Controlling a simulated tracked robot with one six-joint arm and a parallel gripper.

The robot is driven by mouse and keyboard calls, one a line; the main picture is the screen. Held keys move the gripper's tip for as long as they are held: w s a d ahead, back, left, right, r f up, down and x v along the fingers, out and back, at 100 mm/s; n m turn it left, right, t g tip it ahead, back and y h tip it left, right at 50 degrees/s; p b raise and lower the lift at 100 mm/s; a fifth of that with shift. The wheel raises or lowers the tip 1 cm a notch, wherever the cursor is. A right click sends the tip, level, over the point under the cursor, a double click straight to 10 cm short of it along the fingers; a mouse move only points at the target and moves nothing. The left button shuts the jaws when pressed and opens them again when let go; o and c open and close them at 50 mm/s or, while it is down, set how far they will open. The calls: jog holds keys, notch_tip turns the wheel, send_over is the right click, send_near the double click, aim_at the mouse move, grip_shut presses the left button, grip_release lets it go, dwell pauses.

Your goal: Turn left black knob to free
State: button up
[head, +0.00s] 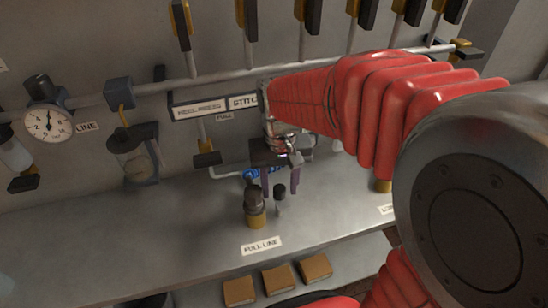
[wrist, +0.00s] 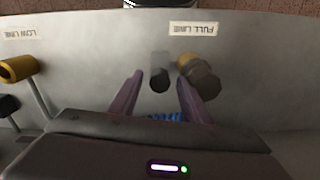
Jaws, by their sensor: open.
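The left black knob (head: 280,191) is a small dark cap on a grey stem, standing on the grey metal bench behind the FULL LINE label (head: 262,245). In the wrist view the knob (wrist: 160,80) shows between my fingertips. My gripper (head: 280,188) points down, open, with its purple fingers on either side of the knob; I cannot tell whether either touches it. In the wrist view my gripper (wrist: 160,77) has a clear gap on the knob's left, and its right finger is close to a larger dark knob with a yellow base (head: 255,208).
That larger knob stands just left of the small one in the head view. Blue fittings (head: 252,174) and a pipe lie behind. A LOW LINE label (wrist: 24,33) and a yellow-capped lever (wrist: 18,68) sit aside. A gauge (head: 48,124) hangs at left. The bench front is mostly clear.

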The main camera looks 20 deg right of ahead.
notch_tip(320, 180, up, 13)
jog(key=shift+r, duration=0.2)
dwell(0.4)
dwell(0.3)
jog(key=n+t, duration=0.2)
jog(key=t, duration=0.4)
send_near(281, 193)
jog(key=shift+s+r, duration=0.8)
jog(key=shift+s, duration=1.25)
jog(key=shift+d, duration=0.2)
